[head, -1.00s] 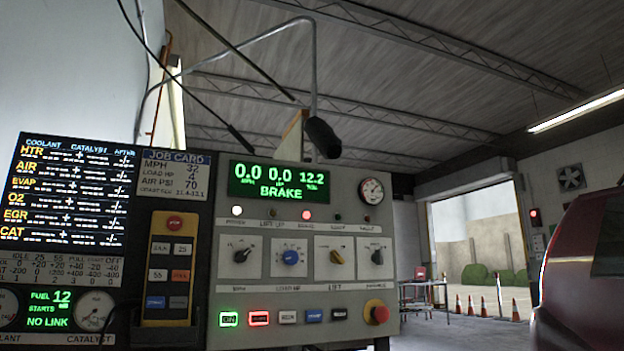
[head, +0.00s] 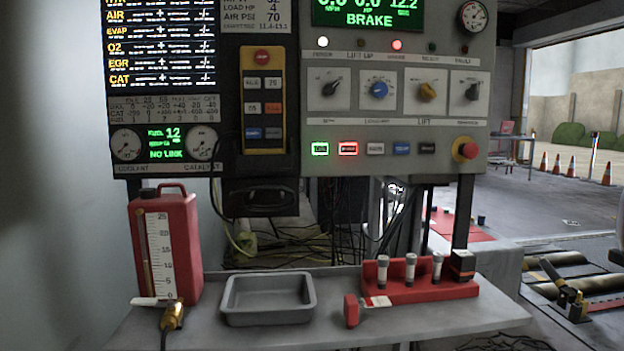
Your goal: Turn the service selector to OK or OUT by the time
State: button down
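The grey control panel (head: 455,123) fills the upper middle of the head view. The word LIFT shows below the yellow knob. The other labels are too small to read, so I cannot tell which knob is the service selector or where it points. The display (head: 368,12) above reads BRAKE. My gripper is not in view.
A bench (head: 250,335) below holds a red fuel can (head: 181,240), an empty grey tray (head: 268,318) and a red rack (head: 440,292) with several vials. A keypad pendant (head: 263,75) and a red stop button (head: 467,150) flank the knobs. Floor rollers (head: 556,262) lie at right.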

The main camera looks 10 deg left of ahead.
aim_at(472, 94)
jog(key=z, duration=1.1)
jog(key=i, duration=0.4)
